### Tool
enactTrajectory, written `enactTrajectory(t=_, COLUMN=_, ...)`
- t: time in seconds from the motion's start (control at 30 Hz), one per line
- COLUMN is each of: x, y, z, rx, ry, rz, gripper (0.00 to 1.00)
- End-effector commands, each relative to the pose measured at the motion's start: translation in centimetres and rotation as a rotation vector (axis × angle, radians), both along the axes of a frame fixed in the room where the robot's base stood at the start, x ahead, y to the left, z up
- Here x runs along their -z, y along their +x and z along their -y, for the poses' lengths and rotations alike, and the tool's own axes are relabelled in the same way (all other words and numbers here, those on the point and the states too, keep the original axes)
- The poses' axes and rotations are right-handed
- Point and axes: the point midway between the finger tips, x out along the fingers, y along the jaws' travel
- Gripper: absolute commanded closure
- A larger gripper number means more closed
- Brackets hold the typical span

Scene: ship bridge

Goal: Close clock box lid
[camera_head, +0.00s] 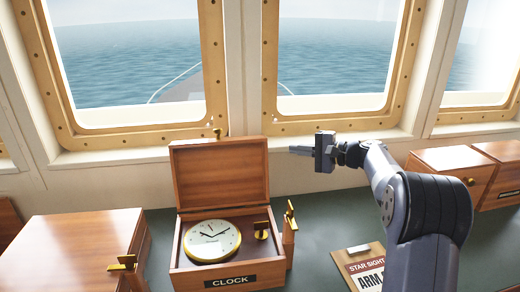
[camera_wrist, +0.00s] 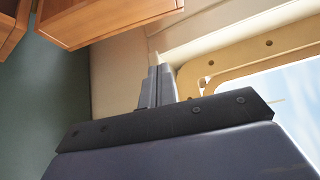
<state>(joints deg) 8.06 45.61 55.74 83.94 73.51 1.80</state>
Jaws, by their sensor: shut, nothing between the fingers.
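The wooden clock box (camera_head: 228,277) stands on the counter with a black CLOCK label on its front. Its lid (camera_head: 219,172) is open and stands nearly upright at the back, with a small brass knob at its top edge. A round white-faced clock (camera_head: 211,241) with a brass rim lies inside, beside a small brass fitting (camera_head: 261,230). My gripper (camera_head: 292,149) is to the right of the lid, near its top edge and apart from it, fingers pointing left. In the wrist view the gripper's fingers (camera_wrist: 157,84) are together with nothing between them.
A brass-topped wooden post (camera_head: 290,222) stands at the box's right corner. A larger wooden box (camera_head: 75,255) is at left, and wooden boxes (camera_head: 455,165) are at right. A clipboard (camera_head: 360,262) lies on the green counter (camera_head: 330,217). Windows (camera_head: 335,55) rise behind.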

Motion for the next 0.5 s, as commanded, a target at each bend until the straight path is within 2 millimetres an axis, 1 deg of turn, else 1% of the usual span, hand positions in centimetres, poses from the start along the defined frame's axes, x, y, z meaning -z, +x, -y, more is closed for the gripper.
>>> enactTrajectory(t=0.07, x=0.0, y=0.2, z=-0.1, rx=0.001, ry=0.004, rz=0.004, gripper=1.00)
enactTrajectory(t=0.17, x=0.0, y=0.5, z=-0.9, rx=-0.001, ry=0.005, rz=0.003, gripper=1.00)
enactTrajectory(t=0.27, x=0.2, y=1.1, z=-2.4, rx=-0.002, ry=0.004, rz=0.002, gripper=1.00)
enactTrajectory(t=0.5, x=0.9, y=3.1, z=-7.1, rx=-0.003, ry=0.005, rz=0.001, gripper=1.00)
